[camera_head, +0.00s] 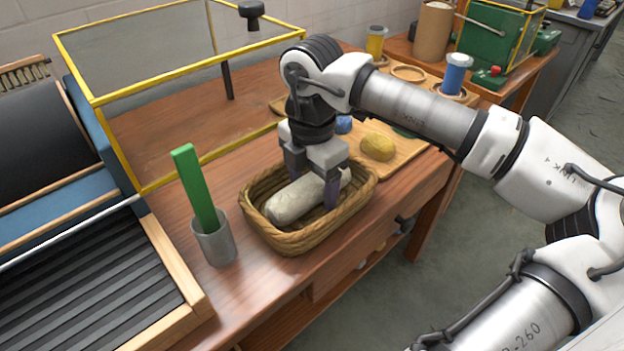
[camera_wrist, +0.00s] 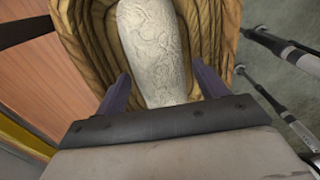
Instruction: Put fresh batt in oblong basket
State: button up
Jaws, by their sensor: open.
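The oblong basket (camera_head: 262,225) is a woven wicker basket on the wooden table. A pale off-white batt (camera_head: 297,200), a rounded roll, lies lengthwise inside it. My gripper (camera_head: 318,188) is over the basket, pointing down, with its fingers reaching inside the rim. In the wrist view, the batt (camera_wrist: 153,52) lies between the open fingers of my gripper (camera_wrist: 163,92), with a gap on both sides. The basket's woven wall (camera_wrist: 85,40) shows around it. The batt's far end is partly hidden by my gripper in the head view.
A grey cup (camera_head: 214,243) holding a green bar (camera_head: 195,187) stands left of the basket. A yellow-framed clear guard (camera_head: 120,150) stands behind it. A wooden board (camera_head: 405,155) with a yellow wool lump (camera_head: 377,147) is to the right. A ridged black tray (camera_head: 85,290) is at left.

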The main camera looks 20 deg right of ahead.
aim_at(312, 179)
notch_tip(312, 179, up, 12)
jog(key=p, duration=0.1)
jog(key=shift+r, duration=0.15)
dwell(0.3)
jog(key=shift+c, duration=0.4)
dwell(0.9)
